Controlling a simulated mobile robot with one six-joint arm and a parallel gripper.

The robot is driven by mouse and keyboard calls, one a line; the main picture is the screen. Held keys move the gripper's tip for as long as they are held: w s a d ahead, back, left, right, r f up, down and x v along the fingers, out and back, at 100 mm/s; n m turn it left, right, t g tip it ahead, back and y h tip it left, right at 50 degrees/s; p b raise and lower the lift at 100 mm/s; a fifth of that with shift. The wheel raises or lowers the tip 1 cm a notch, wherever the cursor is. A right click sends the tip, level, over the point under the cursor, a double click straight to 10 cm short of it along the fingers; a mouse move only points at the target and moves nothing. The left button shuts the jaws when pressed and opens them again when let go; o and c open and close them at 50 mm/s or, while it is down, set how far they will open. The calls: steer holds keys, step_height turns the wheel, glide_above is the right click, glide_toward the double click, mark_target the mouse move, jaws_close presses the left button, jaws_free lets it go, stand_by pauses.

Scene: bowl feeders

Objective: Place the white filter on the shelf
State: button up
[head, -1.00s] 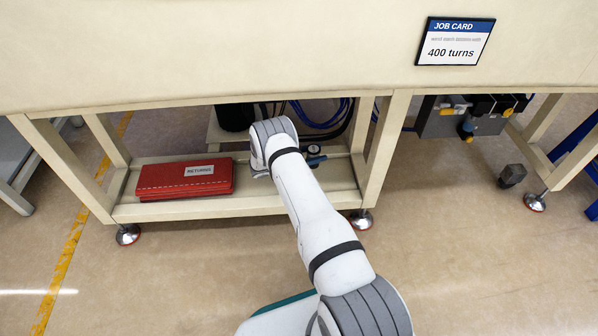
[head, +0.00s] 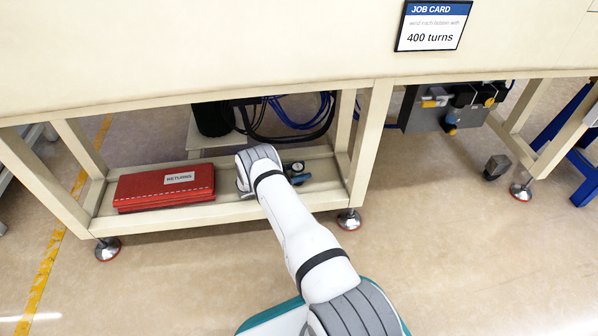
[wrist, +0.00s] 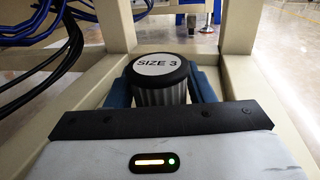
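The white filter (wrist: 160,82) stands upright in the wrist view, with a ribbed pale body, a black rim and a white "SIZE 3" label on top. My gripper (wrist: 161,90) has one blue finger on each side of it, close against the ribbed body. Its lower part is hidden, so I cannot tell whether it touches the shelf. The shelf (head: 240,208) is the low cream board under the bench in the head view.
A red case (head: 165,190) labelled "RETURNS" lies on the shelf's left part. Cables and hoses (head: 300,112) hang behind. A bench leg (head: 368,140) bounds the shelf at right.

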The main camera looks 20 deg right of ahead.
steer(key=o, duration=0.4)
steer(key=shift+r, duration=0.2)
steer(key=a+p, duration=0.1)
steer(key=a, duration=0.6)
steer(key=shift+w+a+p, duration=0.2)
steer(key=shift+p, duration=0.2)
